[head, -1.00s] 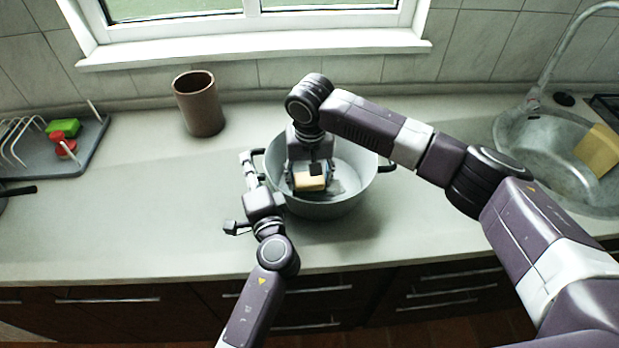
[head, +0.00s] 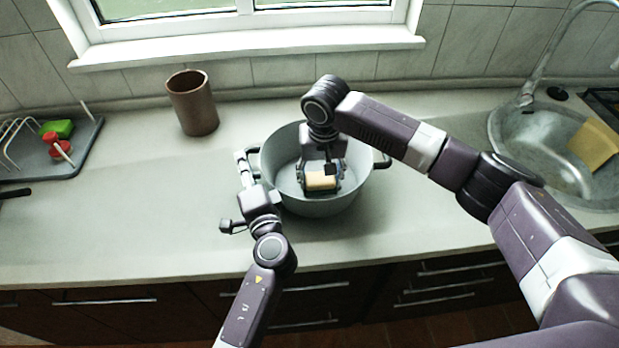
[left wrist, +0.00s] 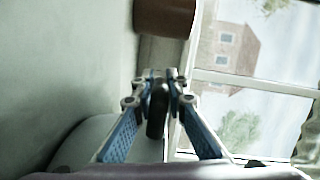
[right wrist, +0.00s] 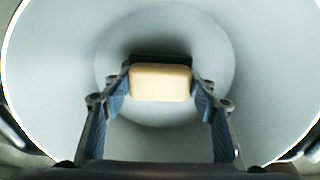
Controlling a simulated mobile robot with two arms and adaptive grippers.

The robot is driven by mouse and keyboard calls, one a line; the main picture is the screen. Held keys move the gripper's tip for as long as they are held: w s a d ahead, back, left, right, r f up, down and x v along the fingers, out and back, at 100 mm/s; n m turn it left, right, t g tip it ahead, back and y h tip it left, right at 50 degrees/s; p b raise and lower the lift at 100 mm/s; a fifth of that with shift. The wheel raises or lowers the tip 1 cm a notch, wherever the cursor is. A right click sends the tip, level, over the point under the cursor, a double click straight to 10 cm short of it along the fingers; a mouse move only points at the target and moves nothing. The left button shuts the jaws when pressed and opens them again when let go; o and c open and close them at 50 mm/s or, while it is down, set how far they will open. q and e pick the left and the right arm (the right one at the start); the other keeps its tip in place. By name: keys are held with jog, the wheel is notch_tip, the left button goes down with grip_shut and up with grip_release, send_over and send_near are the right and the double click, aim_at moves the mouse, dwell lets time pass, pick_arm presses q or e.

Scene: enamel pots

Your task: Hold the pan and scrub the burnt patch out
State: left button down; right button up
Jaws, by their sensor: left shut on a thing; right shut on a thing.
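The pan (head: 283,180) is a wide grey two-handled pot standing upright on the counter. My left gripper (head: 247,165) is shut on its left dark handle; the left wrist view shows the handle (left wrist: 157,108) between the fingers. My right gripper (head: 321,171) reaches down inside the pan, shut on a yellow sponge (head: 320,181). In the right wrist view the sponge (right wrist: 160,82) sits between both fingers, with a dark layer along its far side, low over the pan's floor. I cannot make out the burnt patch; the sponge and gripper hide part of the floor.
A brown cup (head: 193,104) stands behind the pan to the left. A grey dish rack (head: 75,160) with green and red items is at far left. The sink (head: 540,135), with a yellow cloth-like item (head: 594,146), is at right. The counter left of the pan is clear.

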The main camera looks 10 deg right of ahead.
jog(key=shift+d+f, duration=0.1)
jog(key=shift+d, duration=2.15)
jog(key=shift+a, duration=4.2)
jog(key=shift+w, duration=1.05)
jog(key=shift+d+f, duration=0.1)
jog(key=shift+d, duration=2.45)
jog(key=shift+s+d, duration=0.1)
jog(key=shift+d, duration=1.55)
jog(key=shift+a, duration=4.2)
jog(key=shift+w, duration=1.15)
jog(key=shift+s+d, duration=0.1)
jog(key=shift+d, duration=4.1)
jog(key=shift+a, duration=4.25)
notch_tip(320, 180, up, 13)
